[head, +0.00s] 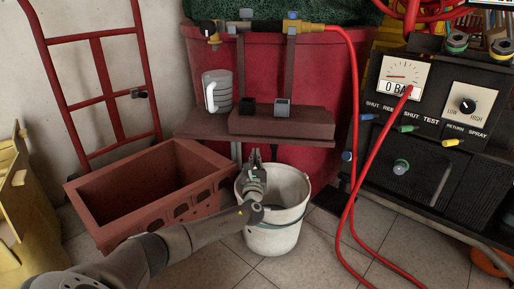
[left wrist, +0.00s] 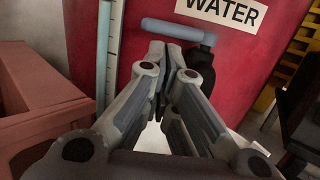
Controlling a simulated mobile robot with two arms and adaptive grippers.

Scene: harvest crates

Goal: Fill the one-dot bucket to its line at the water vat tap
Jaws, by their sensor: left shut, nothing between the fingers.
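A white bucket (head: 278,238) stands on the tiled floor under the front shelf of the red water vat (head: 325,85). No dot mark or fill line can be made out on it, and its inside is mostly hidden by my left arm. My left gripper (head: 254,158) is over the bucket's left rim, pointing at the vat. It is shut and empty. In the left wrist view its fingertips (left wrist: 172,52) meet just below a blue-grey tap handle (left wrist: 175,29), under the WATER label (left wrist: 227,10). Whether they touch the tap is unclear. My right gripper is not in view.
A brick-red crate (head: 190,205) stands close left of the bucket, with a red hand truck (head: 100,85) behind. A black pump panel (head: 440,125) stands right, its red hose (head: 352,180) looping onto the floor. A white jug (head: 217,92) sits on the shelf (head: 285,122).

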